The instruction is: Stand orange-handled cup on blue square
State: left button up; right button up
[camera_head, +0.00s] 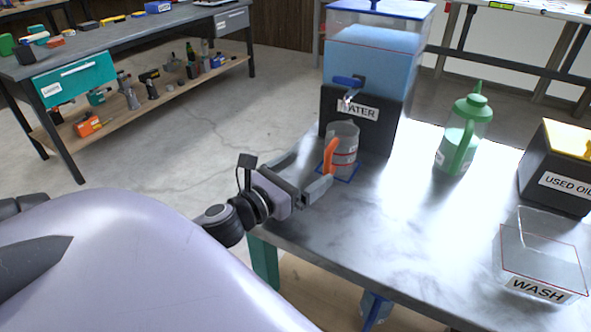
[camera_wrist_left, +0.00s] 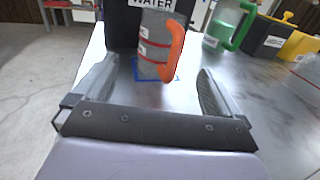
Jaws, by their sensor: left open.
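The orange-handled cup (camera_head: 342,150) is a clear measuring cup with red bands. It stands upright at the foot of the water tank, and it also shows in the left wrist view (camera_wrist_left: 154,36). My left gripper (camera_head: 310,175) is open and just in front of the cup. In the wrist view its fingers (camera_wrist_left: 157,90) are apart with nothing between them. My right gripper does not show.
The water tank (camera_head: 371,62) with a blue tap stands behind the cup. A green-topped bottle (camera_head: 463,135), a used oil box (camera_head: 553,170) and a clear wash bin (camera_head: 540,262) stand to the right. The middle of the metal table (camera_head: 400,215) is clear.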

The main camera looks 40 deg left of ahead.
pick_arm(q)
jog(key=shift+s, duration=0.9)
